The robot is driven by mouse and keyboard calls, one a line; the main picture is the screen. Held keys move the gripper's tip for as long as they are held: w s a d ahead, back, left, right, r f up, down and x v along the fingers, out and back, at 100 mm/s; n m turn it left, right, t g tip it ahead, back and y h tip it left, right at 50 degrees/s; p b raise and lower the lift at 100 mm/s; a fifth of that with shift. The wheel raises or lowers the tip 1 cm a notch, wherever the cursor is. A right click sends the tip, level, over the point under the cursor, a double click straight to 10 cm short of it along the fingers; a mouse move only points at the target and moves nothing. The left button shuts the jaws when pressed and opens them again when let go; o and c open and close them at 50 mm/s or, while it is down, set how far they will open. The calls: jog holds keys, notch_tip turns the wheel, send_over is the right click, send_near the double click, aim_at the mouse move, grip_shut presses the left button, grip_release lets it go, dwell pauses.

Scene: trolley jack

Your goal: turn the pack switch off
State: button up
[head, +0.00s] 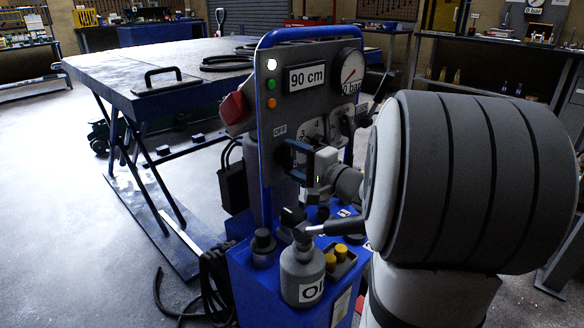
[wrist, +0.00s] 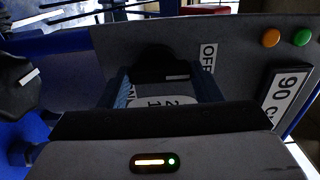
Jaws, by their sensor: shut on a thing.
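The pack switch is a dark round knob (wrist: 160,62) with a short white mark on it, low on the grey control panel (wrist: 125,45). The OFF label (wrist: 208,58) lies to the right of the knob in the wrist view. A partly covered ON label shows near the left finger. My gripper (wrist: 165,88) has its two blue-edged fingers on either side of the knob, shut on it. In the head view my gripper (head: 300,160) is against the panel below the OFF label (head: 280,130), and it hides most of the knob.
The panel carries a 90 cm display (head: 307,77), indicator lights and a pressure gauge (head: 350,70). A lift table (head: 160,65) is behind.

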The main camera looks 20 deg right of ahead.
jog(key=shift+a+f, duration=0.1)
jog(key=shift+f, duration=0.15)
jog(key=o, duration=1)
jog(key=shift+r, duration=0.1)
jog(key=shift+c, duration=0.2)
jog(key=shift+o, duration=0.2)
jog(key=shift+r, duration=0.1)
jog(key=p+v, duration=0.1)
jog(key=v, duration=0.7)
jog(key=shift+p, duration=0.35)
